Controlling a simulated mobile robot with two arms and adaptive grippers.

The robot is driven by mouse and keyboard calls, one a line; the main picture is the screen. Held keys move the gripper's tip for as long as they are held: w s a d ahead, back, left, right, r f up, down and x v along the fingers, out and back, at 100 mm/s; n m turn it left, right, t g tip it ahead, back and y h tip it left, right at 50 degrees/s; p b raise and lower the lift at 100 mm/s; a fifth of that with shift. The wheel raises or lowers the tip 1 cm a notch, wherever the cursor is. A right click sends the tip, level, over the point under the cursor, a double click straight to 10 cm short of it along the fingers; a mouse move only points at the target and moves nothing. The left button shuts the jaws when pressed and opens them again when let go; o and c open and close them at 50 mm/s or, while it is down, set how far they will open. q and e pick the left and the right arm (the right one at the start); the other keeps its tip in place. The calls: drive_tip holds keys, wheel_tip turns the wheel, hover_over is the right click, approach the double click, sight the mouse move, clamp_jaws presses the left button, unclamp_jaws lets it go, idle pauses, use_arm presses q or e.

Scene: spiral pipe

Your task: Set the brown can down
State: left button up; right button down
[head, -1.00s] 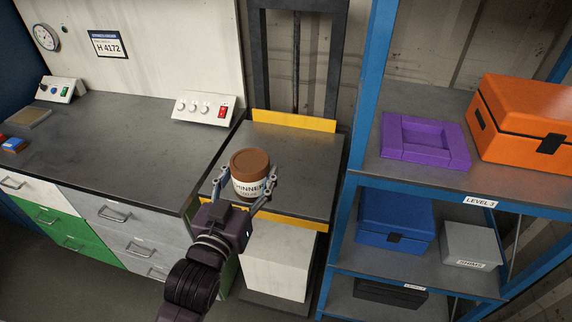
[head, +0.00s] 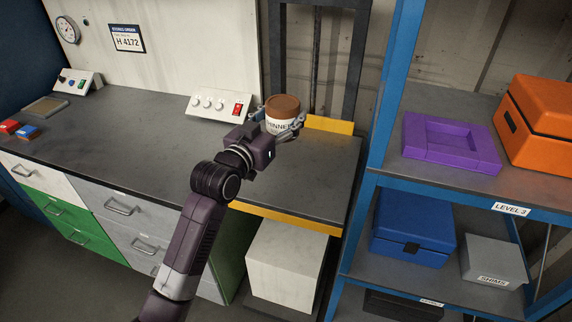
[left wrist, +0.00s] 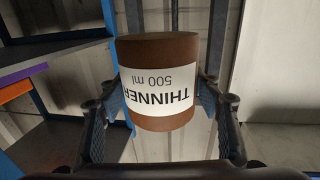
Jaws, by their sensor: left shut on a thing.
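The brown can (head: 284,109) has a white band lettered THINNER and stands upright in my left gripper (head: 277,124), near the back of the grey lift platform (head: 305,178) with yellow edges. In the left wrist view the can (left wrist: 165,55) appears upside down between the two fingers of my gripper (left wrist: 165,115), which are shut on its sides. The can's underside is hidden behind the gripper in the head view, so I cannot tell whether it touches the platform. My right gripper is in neither view.
A workbench (head: 120,135) adjoins the platform on the left, with a white control box (head: 219,104) near the can. A blue shelf rack on the right holds a purple tray (head: 410,148), an orange case (head: 545,115) and a blue case (head: 405,245). The platform's front is clear.

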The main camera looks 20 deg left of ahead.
use_arm(q)
wheel_tip(320, 180, down, 12)
drive_tip(key=shift+f, duration=2)
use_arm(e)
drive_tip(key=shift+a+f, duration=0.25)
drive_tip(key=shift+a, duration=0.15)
use_arm(q)
drive_tip(key=shift+b, duration=0.3)
drive_tip(key=shift+f, duration=0.1)
drive_tip(key=o, duration=1.7)
drive_tip(key=shift+f, duration=0.1)
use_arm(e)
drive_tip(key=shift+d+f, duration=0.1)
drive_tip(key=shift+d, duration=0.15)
